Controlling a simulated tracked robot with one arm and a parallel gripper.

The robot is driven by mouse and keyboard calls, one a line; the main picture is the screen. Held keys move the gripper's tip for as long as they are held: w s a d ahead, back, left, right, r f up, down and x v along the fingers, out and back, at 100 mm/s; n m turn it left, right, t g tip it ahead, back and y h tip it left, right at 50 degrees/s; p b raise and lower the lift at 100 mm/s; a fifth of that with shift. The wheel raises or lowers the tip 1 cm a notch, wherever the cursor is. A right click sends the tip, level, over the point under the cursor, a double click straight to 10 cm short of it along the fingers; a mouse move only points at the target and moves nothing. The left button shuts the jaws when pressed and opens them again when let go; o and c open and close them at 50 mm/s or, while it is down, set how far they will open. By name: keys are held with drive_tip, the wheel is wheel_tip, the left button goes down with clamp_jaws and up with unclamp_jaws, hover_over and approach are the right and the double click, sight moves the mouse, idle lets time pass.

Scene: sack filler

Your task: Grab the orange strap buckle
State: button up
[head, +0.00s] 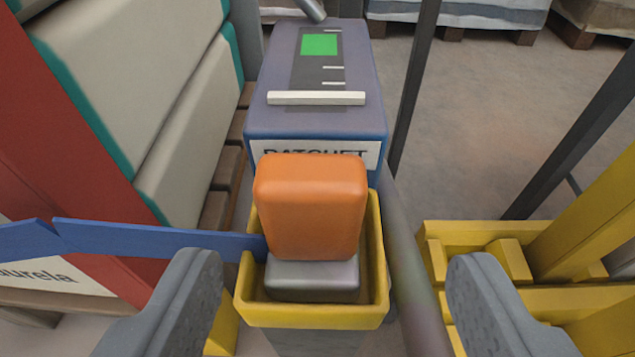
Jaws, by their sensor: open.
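The orange strap buckle (310,205) is a rounded orange block on a grey metal base (312,277). It sits in a small yellow bin (312,315) in the middle of the head view and rises above the rim. My gripper (335,300) is open, with one grey finger at the lower left and one at the lower right. The fingers are on either side of the bin in the picture and hold nothing. The buckle's underside is hidden in the bin.
A blue-grey box (315,80) labelled "RATCHET" stands behind the bin. A blue strip (150,238) reaches the bin's left side. A grey pipe (415,270) runs along its right. Yellow framework (530,260) is at right; stacked pale sacks (140,80) are at left.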

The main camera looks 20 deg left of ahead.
sight(313, 219)
drive_tip(key=shift+a+b+x, duration=0.2)
drive_tip(key=shift+b+x, duration=0.3)
drive_tip(key=shift+x, duration=1.1)
drive_tip(key=shift+a+b+x, duration=0.2)
drive_tip(key=shift+b+x, duration=0.3)
drive_tip(key=shift+x, duration=1.1)
drive_tip(key=shift+r, duration=0.15)
drive_tip(key=c, duration=1.1)
